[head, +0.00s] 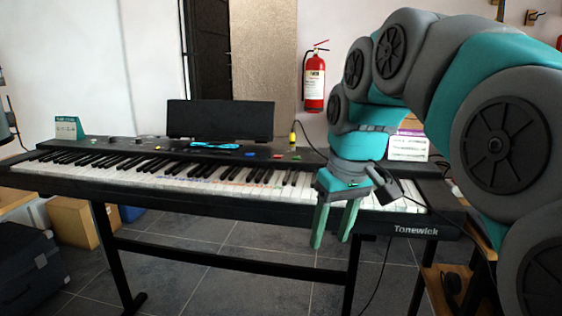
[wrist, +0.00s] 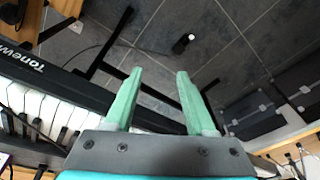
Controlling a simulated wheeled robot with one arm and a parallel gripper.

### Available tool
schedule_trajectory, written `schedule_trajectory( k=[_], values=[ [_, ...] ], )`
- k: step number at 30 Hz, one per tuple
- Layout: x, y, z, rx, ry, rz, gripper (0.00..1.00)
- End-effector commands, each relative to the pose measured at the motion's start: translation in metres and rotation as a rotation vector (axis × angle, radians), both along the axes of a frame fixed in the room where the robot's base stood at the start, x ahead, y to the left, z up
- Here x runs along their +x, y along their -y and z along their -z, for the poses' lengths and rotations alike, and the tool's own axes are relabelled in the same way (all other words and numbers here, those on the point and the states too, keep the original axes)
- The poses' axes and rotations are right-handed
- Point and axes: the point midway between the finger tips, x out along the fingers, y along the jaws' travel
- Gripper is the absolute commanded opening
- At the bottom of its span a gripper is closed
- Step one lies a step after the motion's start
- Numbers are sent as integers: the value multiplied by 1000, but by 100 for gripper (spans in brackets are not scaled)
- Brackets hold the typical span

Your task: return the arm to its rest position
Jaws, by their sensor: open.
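My arm arches in from the right in the head view, and my gripper (head: 334,242) hangs down in front of the keyboard's front edge, at its right part. Its two green fingers are apart with nothing between them. In the wrist view my gripper (wrist: 158,72) is also open and empty, with dark floor tiles beyond the fingertips. The black digital piano (head: 100,187) stands on a black stand; its white keys (wrist: 35,108) and front edge show at the left of the wrist view. The gripper hides some keys at the right end.
A teal cable bundle (head: 215,145) lies on the piano in front of the music rest (head: 221,119). A red extinguisher (head: 314,82) hangs on the wall. A cardboard box (head: 73,221) and dark case (head: 30,268) stand at left. The floor below the piano is mostly clear.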

Motion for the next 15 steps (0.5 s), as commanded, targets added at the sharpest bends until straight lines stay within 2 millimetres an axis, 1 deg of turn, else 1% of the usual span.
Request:
schedule_trajectory(
  k=[1,8,9,14,15],
  values=[
    [-15,5,13,-7,-23,22,55],
    [-77,24,75,-41,-114,124,55],
    [-90,28,87,-48,-133,142,55],
    [-141,42,133,-73,-196,220,55],
    [-154,45,143,-79,-210,241,55]
  ],
)
